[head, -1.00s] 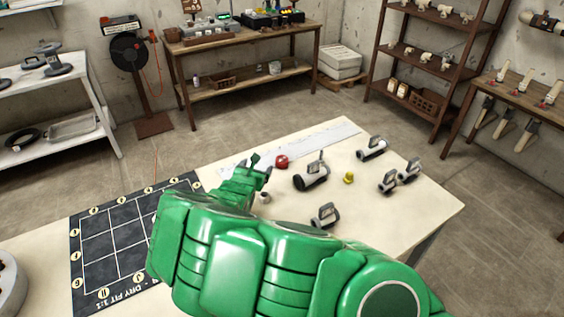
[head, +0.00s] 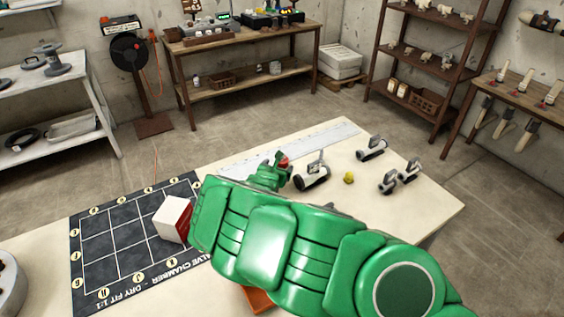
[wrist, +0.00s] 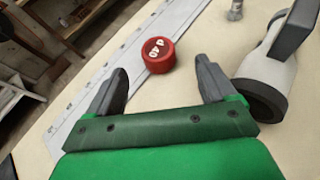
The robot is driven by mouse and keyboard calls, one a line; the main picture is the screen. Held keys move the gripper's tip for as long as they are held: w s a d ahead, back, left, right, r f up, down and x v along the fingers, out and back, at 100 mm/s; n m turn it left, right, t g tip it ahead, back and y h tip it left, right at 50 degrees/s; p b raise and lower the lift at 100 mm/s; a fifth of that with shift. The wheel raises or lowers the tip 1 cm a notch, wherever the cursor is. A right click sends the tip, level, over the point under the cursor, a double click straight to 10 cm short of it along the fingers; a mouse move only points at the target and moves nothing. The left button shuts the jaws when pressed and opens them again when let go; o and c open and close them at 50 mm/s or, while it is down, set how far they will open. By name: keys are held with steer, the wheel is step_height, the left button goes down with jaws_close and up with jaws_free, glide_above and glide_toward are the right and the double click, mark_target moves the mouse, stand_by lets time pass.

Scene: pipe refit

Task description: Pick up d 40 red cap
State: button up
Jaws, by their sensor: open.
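The red cap (wrist: 158,56) stands on the cream table just beyond my fingertips in the wrist view, with pale markings on its top. In the head view only a bit of the red cap (head: 284,162) shows past my gripper (head: 276,165). My gripper (wrist: 164,80) is open and empty, its two dark fingers apart and pointing toward the cap. The cap is apart from both fingers, in line with the gap between them.
A white-and-dark pipe fitting (wrist: 268,78) stands close to my right finger in the wrist view. A long pale ruler strip (wrist: 120,65) runs left of the cap.

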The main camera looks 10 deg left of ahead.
mark_target(280, 164)
steer(key=shift+x, duration=2.5)
steer(key=shift+w+a+r, duration=0.1)
steer(key=shift+a+r, duration=0.05)
steer(key=shift+r, duration=0.1)
steer(key=shift+c, duration=0.5)
steer(key=c, duration=1)
steer(key=shift+r, duration=0.85)
steer(key=s+d+r, duration=0.6)
steer(key=s+r, duration=0.5)
steer(key=s, duration=0.1)
steer(key=shift+s, duration=0.35)
